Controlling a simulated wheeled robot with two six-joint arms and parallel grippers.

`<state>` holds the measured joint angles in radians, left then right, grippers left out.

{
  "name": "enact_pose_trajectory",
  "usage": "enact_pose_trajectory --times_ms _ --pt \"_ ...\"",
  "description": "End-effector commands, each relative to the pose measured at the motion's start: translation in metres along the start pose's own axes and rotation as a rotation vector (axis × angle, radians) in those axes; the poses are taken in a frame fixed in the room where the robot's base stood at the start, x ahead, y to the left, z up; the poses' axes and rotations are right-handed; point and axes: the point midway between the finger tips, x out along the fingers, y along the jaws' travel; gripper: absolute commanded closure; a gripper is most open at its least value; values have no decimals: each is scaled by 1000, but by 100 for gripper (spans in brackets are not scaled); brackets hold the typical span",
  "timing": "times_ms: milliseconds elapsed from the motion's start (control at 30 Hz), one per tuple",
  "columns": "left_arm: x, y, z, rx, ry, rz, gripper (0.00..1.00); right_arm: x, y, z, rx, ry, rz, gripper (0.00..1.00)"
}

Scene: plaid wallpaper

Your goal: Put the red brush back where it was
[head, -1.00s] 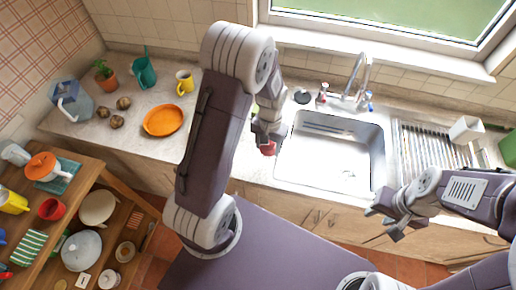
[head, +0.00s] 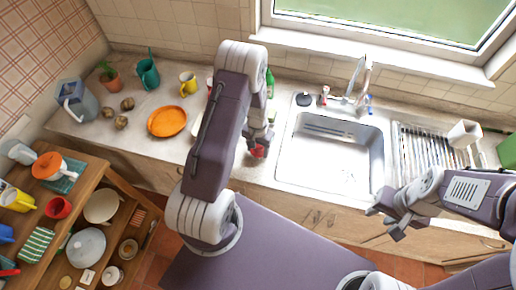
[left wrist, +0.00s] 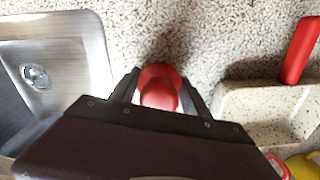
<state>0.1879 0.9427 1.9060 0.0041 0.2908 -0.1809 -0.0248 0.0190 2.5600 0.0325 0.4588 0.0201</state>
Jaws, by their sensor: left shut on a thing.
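My left gripper (head: 258,143) is shut on a red thing that looks like the red brush (head: 257,152), at the counter's front, just left of the sink. In the left wrist view the red brush (left wrist: 160,88) shows as a rounded red shape between the two fingers, over the speckled counter. The rest of it is hidden by the gripper, and I cannot tell whether it touches the counter. My right gripper (head: 386,219) looks open and empty, in front of the sink's right side.
The sink (head: 327,155) lies right of the left gripper. A speckled cream dish (left wrist: 232,100) with a red handle (left wrist: 300,50) near it is close on the gripper's other side. An orange plate (head: 167,121), a yellow mug (head: 187,83) and a green bottle (head: 269,83) stand on the counter.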

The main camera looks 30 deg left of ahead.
Motion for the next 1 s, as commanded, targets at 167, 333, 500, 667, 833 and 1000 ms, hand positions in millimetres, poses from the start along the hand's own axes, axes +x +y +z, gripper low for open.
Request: enact_pose_trajectory --times_ms 167,333,500,667,833,1000 --pt "2 0 0 0 0 0 24 2 0 0 0 0 0 64" --pt "2 0 0 0 0 0 24 2 0 0 0 0 0 64" --pt "-4 0 0 0 1 0 24 -2 0 0 0 0 0 64" --pt "-29 0 -2 0 6 -1 24 8 0 1 0 0 0 64" --pt "-73 0 -2 0 7 -1 24 16 0 2 0 0 0 64" --pt "-107 0 -1 0 5 -1 24 20 0 2 0 0 0 64"
